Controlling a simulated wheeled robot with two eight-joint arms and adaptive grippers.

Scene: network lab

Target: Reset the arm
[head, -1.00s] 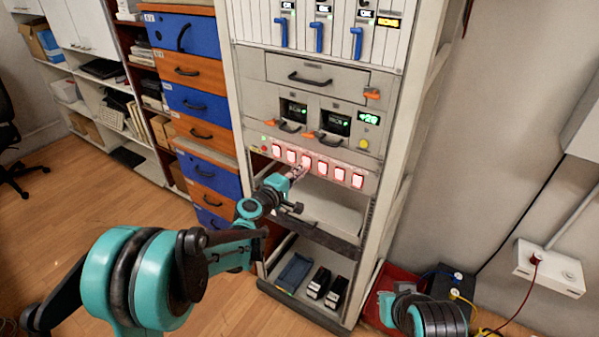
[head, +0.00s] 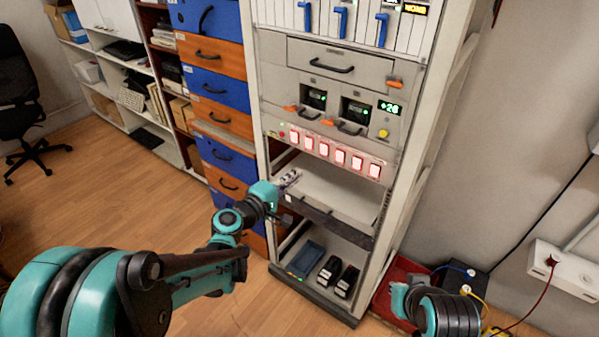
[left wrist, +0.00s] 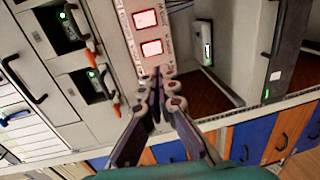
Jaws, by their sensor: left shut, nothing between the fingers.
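My left arm comes in from the left in the head view, and its gripper (head: 287,181) is in front of the rack, just below the left part of the row of red-lit switches (head: 335,152). In the left wrist view the gripper (left wrist: 158,75) has its fingertips together and empty, and lit red switches (left wrist: 150,47) show beyond the tips. My right arm shows only in part at the lower right of the head view, and its gripper cannot be made out.
The rack (head: 395,190) has a light shelf unit (head: 335,195) below the switches and a blue tray (head: 306,258) and two black devices at the bottom. Blue and orange drawers (head: 222,120) stand left. A red bin (head: 400,275) lies right. Floor on the left is clear.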

